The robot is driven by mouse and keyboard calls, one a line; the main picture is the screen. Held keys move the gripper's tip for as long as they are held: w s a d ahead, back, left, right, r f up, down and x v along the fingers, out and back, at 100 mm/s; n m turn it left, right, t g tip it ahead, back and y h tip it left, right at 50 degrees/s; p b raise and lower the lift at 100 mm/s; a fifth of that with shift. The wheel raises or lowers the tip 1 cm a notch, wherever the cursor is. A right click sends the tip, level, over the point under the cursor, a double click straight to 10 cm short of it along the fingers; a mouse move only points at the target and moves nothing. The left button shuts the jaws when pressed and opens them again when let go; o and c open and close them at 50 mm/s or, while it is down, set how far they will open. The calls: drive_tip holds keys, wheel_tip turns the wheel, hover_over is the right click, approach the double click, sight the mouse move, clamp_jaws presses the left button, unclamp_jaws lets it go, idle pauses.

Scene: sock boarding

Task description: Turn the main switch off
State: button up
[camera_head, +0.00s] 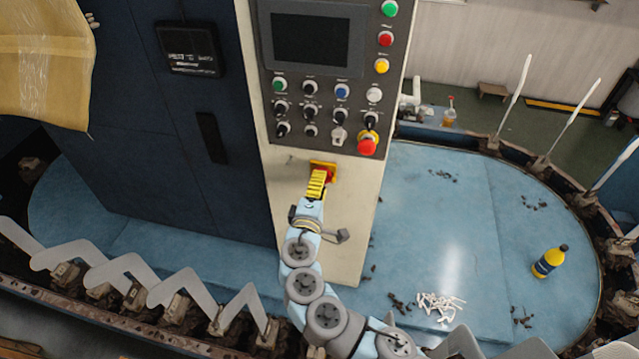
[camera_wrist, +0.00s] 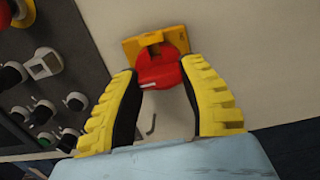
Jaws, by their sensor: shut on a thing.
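The main switch is a red rotary knob on a yellow square plate, low on the cream front panel of the control cabinet. In the head view the main switch (camera_head: 328,169) shows just above my fingers, partly covered by them. In the wrist view the red knob (camera_wrist: 162,65) sits between my two yellow ribbed fingers, with a small white mark on its near side. My gripper (camera_head: 318,181) is shut on the knob, one finger on each side. I cannot read the switch's on or off labels.
Above is a grey control panel (camera_head: 308,81) with a dark screen, several knobs and a red emergency button (camera_head: 367,146). A dark cabinet door is at left.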

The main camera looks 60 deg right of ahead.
drive_tip(key=shift+f, duration=0.1)
drive_tip(key=o, duration=1.2)
drive_tip(key=v, duration=1.2)
